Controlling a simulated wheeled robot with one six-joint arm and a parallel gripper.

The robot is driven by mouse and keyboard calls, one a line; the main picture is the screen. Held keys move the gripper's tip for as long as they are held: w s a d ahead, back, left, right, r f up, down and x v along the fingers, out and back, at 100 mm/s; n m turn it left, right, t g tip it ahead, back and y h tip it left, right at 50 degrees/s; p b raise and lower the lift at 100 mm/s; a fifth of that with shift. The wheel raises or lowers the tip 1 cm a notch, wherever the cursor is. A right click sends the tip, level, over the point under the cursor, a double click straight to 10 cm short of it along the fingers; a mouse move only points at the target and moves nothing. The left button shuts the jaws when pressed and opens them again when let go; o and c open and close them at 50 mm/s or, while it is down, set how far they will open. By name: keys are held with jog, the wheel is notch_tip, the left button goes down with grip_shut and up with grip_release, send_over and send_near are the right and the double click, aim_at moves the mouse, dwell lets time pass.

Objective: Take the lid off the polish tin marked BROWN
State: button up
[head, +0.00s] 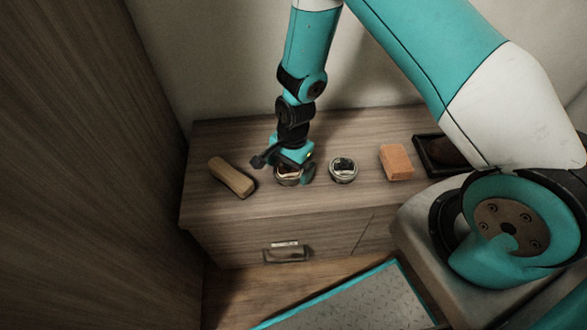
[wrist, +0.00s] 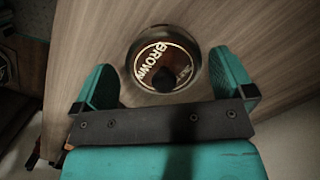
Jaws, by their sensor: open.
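The polish tin marked BROWN (wrist: 150,56) shows in the wrist view as a round tin with a brown and pale label and a dark knob on its lid. In the head view this tin (head: 288,181) is partly hidden under my gripper. My gripper (head: 290,166) is above it, jaws apart; in the wrist view the two teal fingers (wrist: 168,85) stand to either side of the tin's near part. I see no contact with the tin. A second round tin (head: 343,170) with a dark and pale lid stands to the right.
A wooden brush or block (head: 232,177) lies left of the tins. An orange-brown block (head: 396,162) and a dark tray (head: 440,156) are to the right. All stand on a wooden cabinet top (head: 215,140) with a drawer handle (head: 286,253) in front. A wall stands close behind.

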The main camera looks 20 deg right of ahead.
jog(key=c, duration=0.6)
jog(key=shift+r, duration=0.15)
